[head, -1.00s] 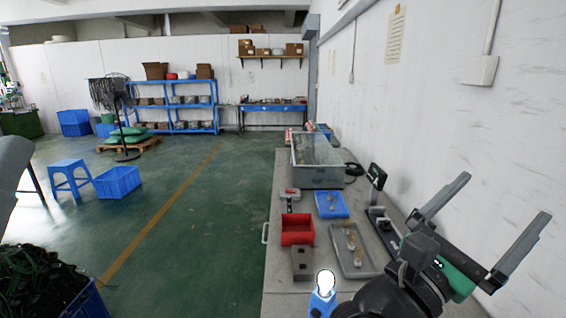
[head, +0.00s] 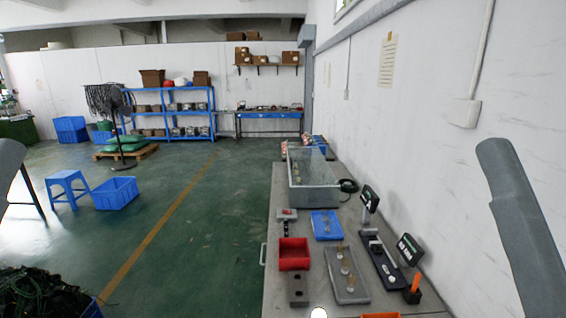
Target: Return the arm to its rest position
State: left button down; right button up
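Part of my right arm (head: 517,225), a smooth grey link, stands at the right edge of the head view. Its gripper is outside the picture. A small grey part of my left arm (head: 9,163) shows at the left edge, and its gripper is also outside the picture. I see neither set of fingers, so I cannot see whether they hold anything. No arm part is seen over the workbench (head: 260,300).
On the bench are a clear-sided box (head: 313,180), a blue tray (head: 326,225), a red bin (head: 293,254), a grey tray (head: 346,275) with small parts, and two black stands with signs (head: 370,199) (head: 409,250). The white wall runs along the right.

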notch_tip(320, 180, up, 28)
jog(key=p, duration=2.4)
jog(key=shift+y+p, duration=0.3)
jog(key=shift+p, duration=0.05)
jog(key=shift+f, duration=0.1)
